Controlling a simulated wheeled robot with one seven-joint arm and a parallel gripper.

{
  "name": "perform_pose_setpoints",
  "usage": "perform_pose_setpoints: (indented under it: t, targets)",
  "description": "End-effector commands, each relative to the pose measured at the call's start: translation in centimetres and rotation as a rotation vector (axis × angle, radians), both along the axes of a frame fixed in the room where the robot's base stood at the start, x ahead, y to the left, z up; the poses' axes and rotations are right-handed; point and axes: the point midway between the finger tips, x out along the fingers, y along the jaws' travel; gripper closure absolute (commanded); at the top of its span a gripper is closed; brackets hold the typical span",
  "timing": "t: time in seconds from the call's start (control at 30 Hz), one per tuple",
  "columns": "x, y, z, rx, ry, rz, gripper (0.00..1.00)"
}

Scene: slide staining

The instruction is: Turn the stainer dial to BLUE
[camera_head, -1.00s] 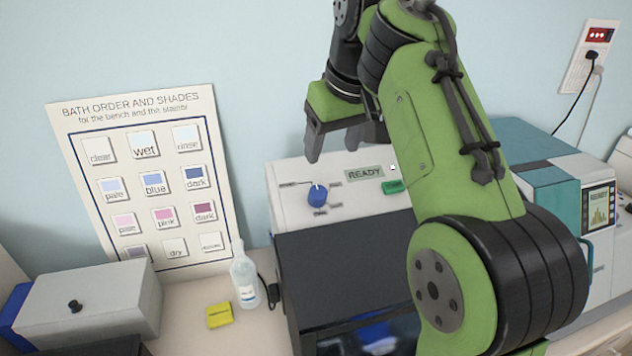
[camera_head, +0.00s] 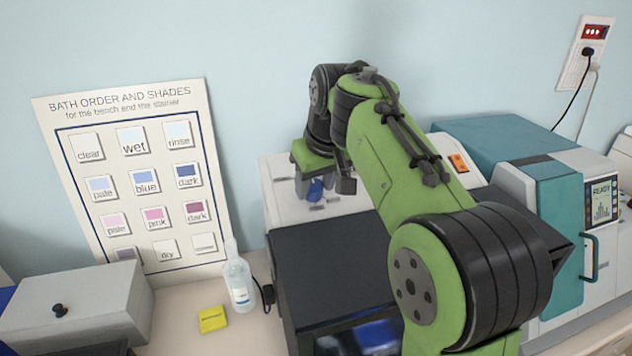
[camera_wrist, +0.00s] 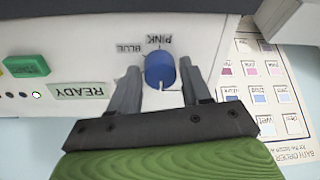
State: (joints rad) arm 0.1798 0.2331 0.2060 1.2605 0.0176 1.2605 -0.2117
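The blue stainer dial (camera_wrist: 160,71) is on the white panel of the stainer (camera_head: 281,206). In the wrist view, the label BLUE (camera_wrist: 129,48) is to its left and PINK (camera_wrist: 160,42) is above it. A small white mark shows at the dial's lower edge, on the side away from PINK. My gripper (camera_wrist: 162,68) is open, with one finger on each side of the dial. I cannot tell whether either finger touches it. In the head view, the dial (camera_head: 315,190) is partly hidden by my gripper (camera_head: 322,184).
A READY display (camera_wrist: 80,90) and a green START button (camera_wrist: 25,66) are on the same panel. A shade chart (camera_head: 215,259) leans on the wall. A bottle (camera_head: 239,281) and a yellow block (camera_head: 212,319) stand left of the stainer's dark lid (camera_head: 320,265).

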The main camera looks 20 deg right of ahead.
Motion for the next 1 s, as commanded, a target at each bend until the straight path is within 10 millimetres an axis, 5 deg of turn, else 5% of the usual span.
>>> perform_pose_setpoints:
  t: [0.23,0.67,1.0]
  targets:
    - [0.0,0.01,0.02,0.0,0.0,0.0,0.91]
    - [0.0,0.04,0.03,0.034,0.0,-0.086,0.92]
    - [-0.04,0.06,0.01,0.139,0.001,-0.349,0.92]
